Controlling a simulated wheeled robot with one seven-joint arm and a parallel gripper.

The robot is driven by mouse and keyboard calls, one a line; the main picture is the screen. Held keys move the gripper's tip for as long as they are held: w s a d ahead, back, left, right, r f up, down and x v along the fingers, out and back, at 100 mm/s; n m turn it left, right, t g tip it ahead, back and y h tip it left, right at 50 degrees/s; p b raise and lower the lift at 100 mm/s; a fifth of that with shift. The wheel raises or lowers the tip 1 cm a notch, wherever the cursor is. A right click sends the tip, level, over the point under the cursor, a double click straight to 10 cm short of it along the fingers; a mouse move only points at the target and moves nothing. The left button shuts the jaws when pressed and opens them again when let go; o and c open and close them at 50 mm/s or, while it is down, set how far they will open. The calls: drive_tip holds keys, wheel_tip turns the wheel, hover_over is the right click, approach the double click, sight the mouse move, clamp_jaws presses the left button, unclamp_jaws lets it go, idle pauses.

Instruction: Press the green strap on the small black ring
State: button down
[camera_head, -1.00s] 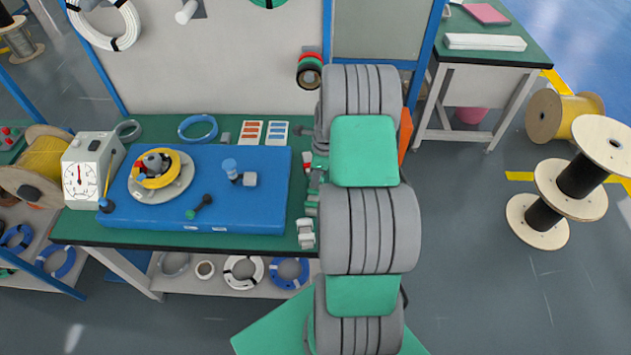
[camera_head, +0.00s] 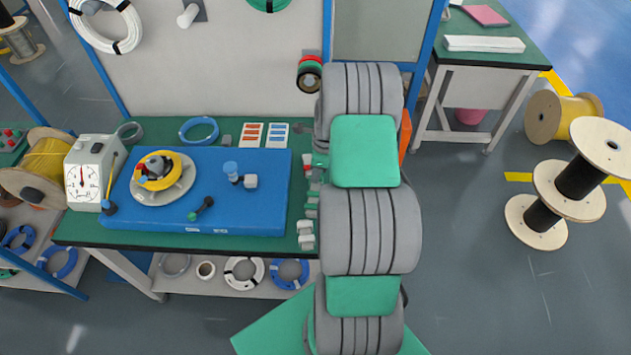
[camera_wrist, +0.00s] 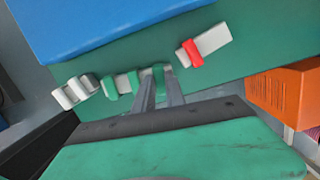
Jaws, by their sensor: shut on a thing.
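In the wrist view my gripper (camera_wrist: 160,82) is shut on a green strap (camera_wrist: 158,74), low at the row of small parts on the green table. A white block with a red strap (camera_wrist: 205,45) lies to the right, apart from the fingers. In the head view my arm hides the gripper. A small dark ring-like roll (camera_head: 309,82) hangs at the bottom of coloured rolls on the panel; I cannot tell whether it is the small black ring.
A blue board (camera_head: 240,205) with a yellow-ringed round fixture (camera_head: 158,172) covers much of the green table (camera_head: 85,228). A dial box (camera_head: 90,175) stands at its left. An orange bin (camera_wrist: 284,92) is right of the gripper. Wooden spools (camera_head: 537,218) stand on the floor at right.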

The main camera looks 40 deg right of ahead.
drive_tip(key=shift+r+p, duration=1.8)
drive_tip(key=shift+r, duration=1.2)
